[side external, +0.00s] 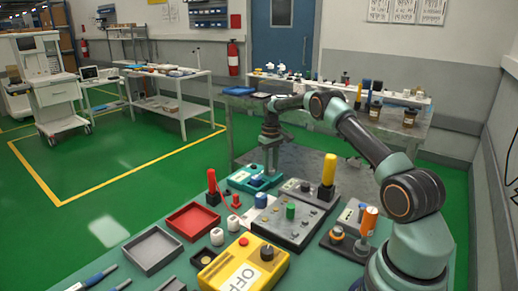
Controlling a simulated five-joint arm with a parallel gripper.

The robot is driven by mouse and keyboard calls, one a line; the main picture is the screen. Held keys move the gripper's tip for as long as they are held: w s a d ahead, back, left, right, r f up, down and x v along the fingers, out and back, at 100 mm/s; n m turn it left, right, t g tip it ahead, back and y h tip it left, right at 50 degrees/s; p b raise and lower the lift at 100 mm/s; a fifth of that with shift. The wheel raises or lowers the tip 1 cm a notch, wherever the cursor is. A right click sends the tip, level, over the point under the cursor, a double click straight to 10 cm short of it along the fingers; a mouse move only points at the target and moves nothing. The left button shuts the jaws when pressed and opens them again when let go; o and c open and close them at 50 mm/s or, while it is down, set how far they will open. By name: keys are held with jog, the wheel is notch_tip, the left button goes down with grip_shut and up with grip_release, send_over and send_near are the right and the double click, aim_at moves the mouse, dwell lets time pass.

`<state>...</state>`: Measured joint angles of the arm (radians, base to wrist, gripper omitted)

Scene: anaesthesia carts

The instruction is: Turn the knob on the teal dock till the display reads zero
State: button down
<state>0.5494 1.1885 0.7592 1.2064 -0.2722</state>
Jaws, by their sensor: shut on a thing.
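The teal dock (240,184) sits at the back of the teal work table, with a small pale panel on its left part; any reading there is too small to make out. My gripper (268,173) points straight down at the dock's back right end. Its jaws are shut at the place of the knob, and they hide most of it. The exact grip on the knob is too small to see clearly.
A grey box with a green knob (291,210) and a yellow box (243,268) stand in front. A tall yellow handle (329,169) and a red handle (212,182) rise on either side. A red tray (193,221) and a grey tray (153,251) lie left.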

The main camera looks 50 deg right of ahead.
aim_at(271, 169)
jog(key=shift+s+d, duration=0.15)
jog(key=shift+d, duration=0.05)
jog(key=c, duration=0.5)
grip_release()
jog(key=shift+a, duration=0.1)
notch_tip(271, 169, up, 12)
jog(key=shift+r, duration=0.15)
jog(key=s+a+r+n+t, duration=0.2)
jog(key=s+a+r+t, duration=0.15)
jog(key=a+r, duration=1.15)
jog(key=s+a+f+t, duration=0.1)
jog(key=s+a+f, duration=0.2)
jog(key=s+a, duration=0.4)
jog(key=s+a+f+n+t, duration=0.1)
jog(key=s+a+f, duration=0.2)
jog(key=s+a, duration=0.5)
jog(key=shift+s, duration=0.9)
